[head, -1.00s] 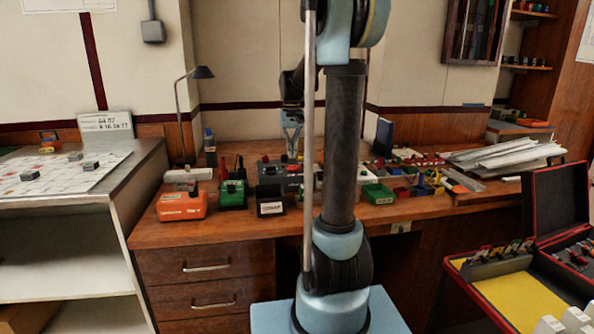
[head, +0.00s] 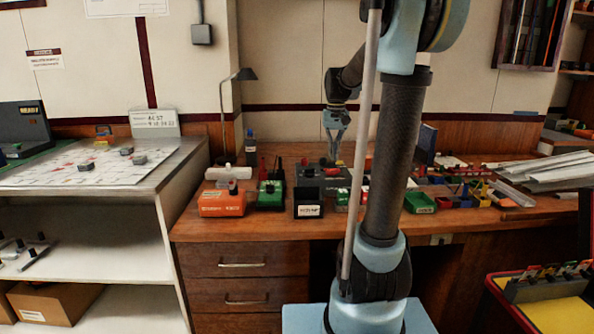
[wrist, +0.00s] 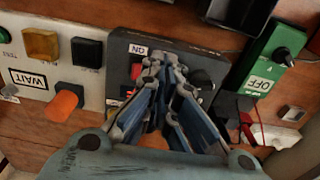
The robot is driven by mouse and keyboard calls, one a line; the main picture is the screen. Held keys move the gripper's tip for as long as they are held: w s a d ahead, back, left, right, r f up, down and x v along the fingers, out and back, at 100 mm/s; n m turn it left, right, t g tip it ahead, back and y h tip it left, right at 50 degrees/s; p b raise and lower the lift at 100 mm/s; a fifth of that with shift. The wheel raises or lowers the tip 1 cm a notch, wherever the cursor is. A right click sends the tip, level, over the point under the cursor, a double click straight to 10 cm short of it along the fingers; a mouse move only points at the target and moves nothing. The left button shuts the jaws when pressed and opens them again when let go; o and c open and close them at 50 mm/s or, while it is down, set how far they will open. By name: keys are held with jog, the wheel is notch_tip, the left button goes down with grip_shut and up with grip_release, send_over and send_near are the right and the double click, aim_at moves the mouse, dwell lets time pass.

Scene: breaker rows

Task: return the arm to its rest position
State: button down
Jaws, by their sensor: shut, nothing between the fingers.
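My gripper (head: 333,158) hangs fingers-down at the end of my arm, over the back part of the wooden bench. In the wrist view my gripper (wrist: 165,68) has its blue-grey fingers drawn together with nothing held between them. The fingers overlap a dark control box (wrist: 205,58) with an ON label and a black knob; I cannot tell whether they touch it. My arm stands upright with its upper part bent toward the bench, and it hides part of the bench top.
A lamp (head: 222,110) rises behind. Colored bins and papers (head: 545,172) lie to the right. A shelf unit (head: 90,214) stands left.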

jog(key=s+f, duration=0.5)
jog(key=s, duration=0.5)
jog(key=s+f+t, duration=0.1)
jog(key=s+f, duration=0.5)
jog(key=s, duration=0.4)
jog(key=s+f+t, duration=0.1)
jog(key=s+f, duration=0.5)
jog(key=s, duration=0.4)
jog(key=shift+s+d, duration=0.15)
jog(key=shift+d, duration=0.2)
jog(key=shift+w+f, duration=0.25)
jog(key=shift+w, duration=0.2)
